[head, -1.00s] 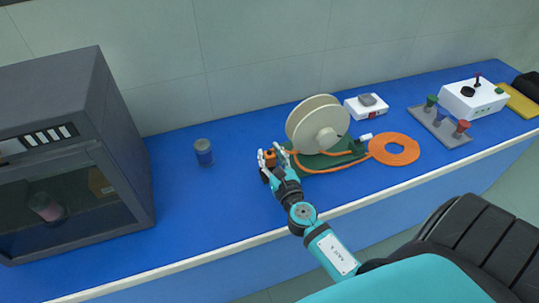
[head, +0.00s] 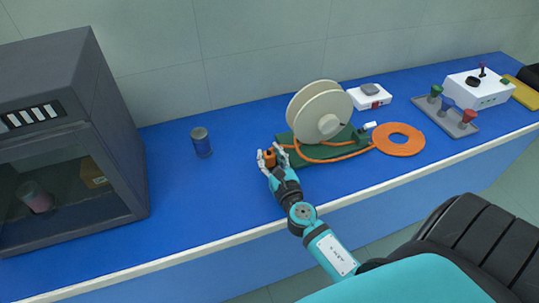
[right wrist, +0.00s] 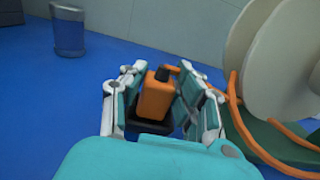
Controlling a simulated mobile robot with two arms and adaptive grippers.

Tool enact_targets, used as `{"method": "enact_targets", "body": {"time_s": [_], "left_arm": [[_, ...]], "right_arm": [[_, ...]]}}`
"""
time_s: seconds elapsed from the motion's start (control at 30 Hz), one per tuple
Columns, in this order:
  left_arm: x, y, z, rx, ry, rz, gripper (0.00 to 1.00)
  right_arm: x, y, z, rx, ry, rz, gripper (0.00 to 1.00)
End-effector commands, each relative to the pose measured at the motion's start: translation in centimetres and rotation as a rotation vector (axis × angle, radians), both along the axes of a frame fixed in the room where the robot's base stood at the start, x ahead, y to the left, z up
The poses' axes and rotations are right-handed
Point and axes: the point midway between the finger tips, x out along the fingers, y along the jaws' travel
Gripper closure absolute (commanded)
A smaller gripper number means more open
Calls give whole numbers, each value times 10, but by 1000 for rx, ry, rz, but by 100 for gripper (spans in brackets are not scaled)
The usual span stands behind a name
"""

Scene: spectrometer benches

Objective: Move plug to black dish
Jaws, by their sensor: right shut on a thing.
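My right gripper (head: 272,154) reaches in from the front and is shut on an orange block-shaped plug (head: 269,158), just left of the cable reel's green base. In the right wrist view the plug (right wrist: 157,97) stands upright between the fingers (right wrist: 152,100), with a small black piece on top. A flat black piece (right wrist: 150,126) shows directly under the plug. I cannot tell whether it is the black dish or part of the plug, or whether they touch. No other black dish is clearly visible. My left gripper is out of view.
A cream reel (head: 318,112) with orange cable stands close to the right of the gripper. An orange ring (head: 398,149) lies right.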

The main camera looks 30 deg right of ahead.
Motion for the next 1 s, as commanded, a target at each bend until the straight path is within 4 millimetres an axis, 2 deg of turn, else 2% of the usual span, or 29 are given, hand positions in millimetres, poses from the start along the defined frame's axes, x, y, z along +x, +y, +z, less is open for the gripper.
{"method": "enact_targets", "body": {"time_s": [1.0], "left_arm": [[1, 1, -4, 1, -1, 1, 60]], "right_arm": [[0, 0, -5, 0, 0, 0, 100]]}}
